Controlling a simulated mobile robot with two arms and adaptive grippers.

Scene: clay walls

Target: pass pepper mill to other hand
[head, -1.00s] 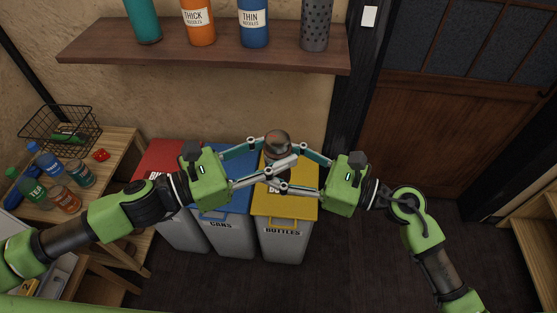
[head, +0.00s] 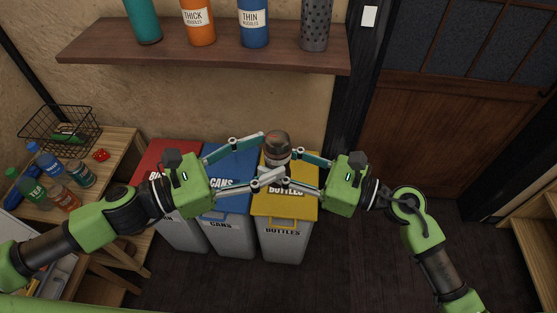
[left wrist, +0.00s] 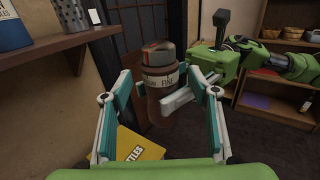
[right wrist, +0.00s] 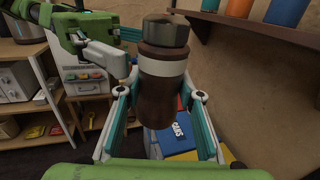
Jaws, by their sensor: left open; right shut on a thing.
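The pepper mill (head: 278,143) is dark brown with a pale band and a shiny dark cap, and it is held upright in the air above the yellow-lidded bin. My right gripper (head: 282,172) is shut on it from the right; the mill (right wrist: 162,75) stands between those fingers in the right wrist view. My left gripper (head: 268,158) is open to the left of the mill, its fingers spread. In the left wrist view the mill (left wrist: 160,90) shows ahead, beyond my open left fingers. The mill's lower part is partly hidden by fingers in the head view.
Below are red-, blue- and yellow-lidded bins (head: 285,205). A wooden shelf (head: 205,57) with several bottles and canisters is on the back wall. A small table at left holds several bottles and a wire basket (head: 60,128). Open floor lies at right before the door (head: 450,135).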

